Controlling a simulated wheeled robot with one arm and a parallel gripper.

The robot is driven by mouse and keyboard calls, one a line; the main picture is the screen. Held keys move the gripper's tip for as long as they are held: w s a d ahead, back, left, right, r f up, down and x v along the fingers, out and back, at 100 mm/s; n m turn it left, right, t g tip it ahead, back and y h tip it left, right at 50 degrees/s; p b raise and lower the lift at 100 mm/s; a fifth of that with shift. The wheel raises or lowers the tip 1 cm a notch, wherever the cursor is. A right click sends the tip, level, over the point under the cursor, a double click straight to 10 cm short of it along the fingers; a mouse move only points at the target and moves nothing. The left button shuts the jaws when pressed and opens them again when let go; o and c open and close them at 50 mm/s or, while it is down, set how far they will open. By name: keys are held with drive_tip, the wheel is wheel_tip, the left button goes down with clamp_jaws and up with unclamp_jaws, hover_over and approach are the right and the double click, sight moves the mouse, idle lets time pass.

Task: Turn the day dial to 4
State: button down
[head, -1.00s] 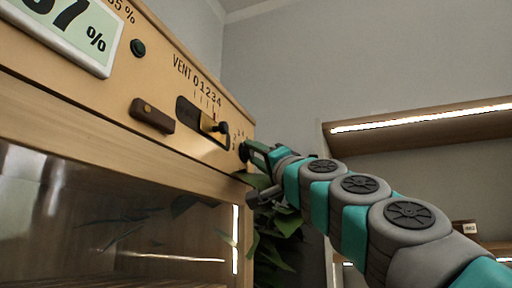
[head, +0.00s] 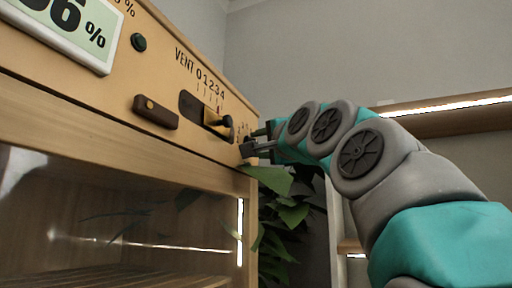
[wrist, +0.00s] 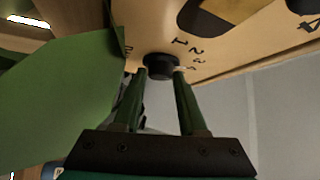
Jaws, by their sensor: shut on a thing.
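The day dial is a small dark round knob (wrist: 160,66) on the wooden panel. In the wrist view it sits between the two green fingertips of my gripper (wrist: 163,72), which is shut on it. Printed numbers (wrist: 190,50) curve around its right side, partly covered. No pointer on the knob can be made out. In the head view my gripper (head: 257,141) is at the right end of the panel (head: 165,60), and the knob is mostly hidden by the fingers.
Left of the dial is the VENT slider (head: 215,120) with its 0–4 scale. Further left are a brown handle (head: 155,112), a dark green button (head: 139,42) and a percent display (head: 75,28). Leaves (head: 275,180) hang close below my gripper; one large leaf (wrist: 60,95) fills the wrist view's left.

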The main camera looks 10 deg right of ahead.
drive_tip(key=shift+m+g+h, duration=0.3)
drive_tip(key=shift+m+g, duration=0.4)
drive_tip(key=shift+m, duration=0.2)
idle(0.4)
drive_tip(key=shift+c, duration=2.3)
unclamp_jaws()
drive_tip(key=shift+a, duration=0.1)
drive_tip(key=shift+r, duration=0.1)
drive_tip(key=shift+s, duration=0.15)
drive_tip(key=s+d+b, duration=0.1)
drive_tip(key=s, duration=0.6)
drive_tip(key=shift+s+d+f, duration=0.15)
drive_tip(key=shift+s+f, duration=0.05)
drive_tip(key=shift+f, duration=0.2)
